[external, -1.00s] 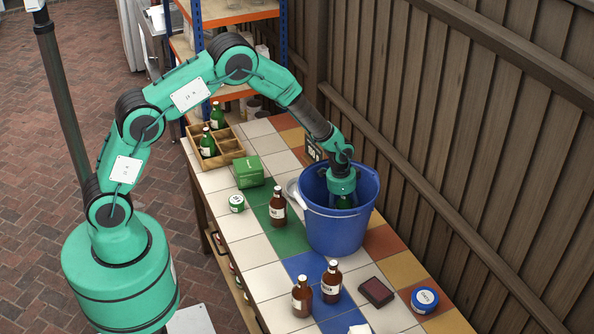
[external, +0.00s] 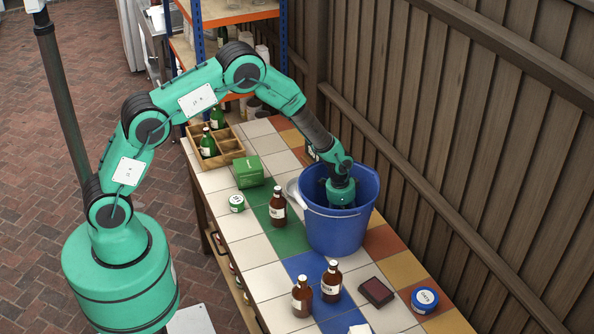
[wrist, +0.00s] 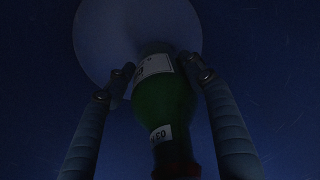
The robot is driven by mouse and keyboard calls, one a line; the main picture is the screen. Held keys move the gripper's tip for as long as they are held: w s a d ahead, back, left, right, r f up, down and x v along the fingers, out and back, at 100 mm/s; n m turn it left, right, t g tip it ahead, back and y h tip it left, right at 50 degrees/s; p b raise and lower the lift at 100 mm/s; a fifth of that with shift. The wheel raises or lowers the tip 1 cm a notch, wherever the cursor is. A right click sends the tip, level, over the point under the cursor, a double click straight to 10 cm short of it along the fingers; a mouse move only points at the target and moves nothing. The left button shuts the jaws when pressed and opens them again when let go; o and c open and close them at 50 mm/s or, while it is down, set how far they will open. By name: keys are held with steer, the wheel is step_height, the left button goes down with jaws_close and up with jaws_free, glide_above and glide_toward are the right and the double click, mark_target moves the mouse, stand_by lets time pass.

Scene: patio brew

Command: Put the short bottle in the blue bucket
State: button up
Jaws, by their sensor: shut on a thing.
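The blue bucket (external: 337,238) stands upright on the tiled table near the fence. My gripper (external: 341,207) reaches down into it from above, with its fingers mostly hidden by the bucket's rim. In the wrist view my gripper (wrist: 157,72) is shut on a green bottle (wrist: 165,105) with a white label, held between the two fingers. Dark blue bucket wall surrounds it there, with a pale round patch (wrist: 110,35) behind the bottle. I cannot tell whether the bottle touches the bucket floor.
Brown bottles stand left of the bucket (external: 278,205) and in front of it (external: 331,282). A wooden crate (external: 232,154) with green bottles, a green box (external: 249,171), a green tin (external: 237,203), a dark red box (external: 376,291) and a blue tin (external: 424,299) share the table. The fence (external: 450,140) is close on the right.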

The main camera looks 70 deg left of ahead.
steer(key=shift+f, duration=0.1)
steer(key=o, duration=1.7)
steer(key=shift+o, duration=0.2)
steer(key=shift+s+a+r+p, duration=0.15)
steer(key=shift+s+r, duration=0.1)
steer(key=shift+r, duration=1.75)
steer(key=shift+s+r+p, duration=0.15)
steer(key=shift+s+r, duration=0.1)
steer(key=shift+r, duration=1.8)
steer(key=shift+s+a+r+p, duration=0.15)
steer(key=shift+s+r, duration=0.1)
steer(key=shift+r, duration=1.75)
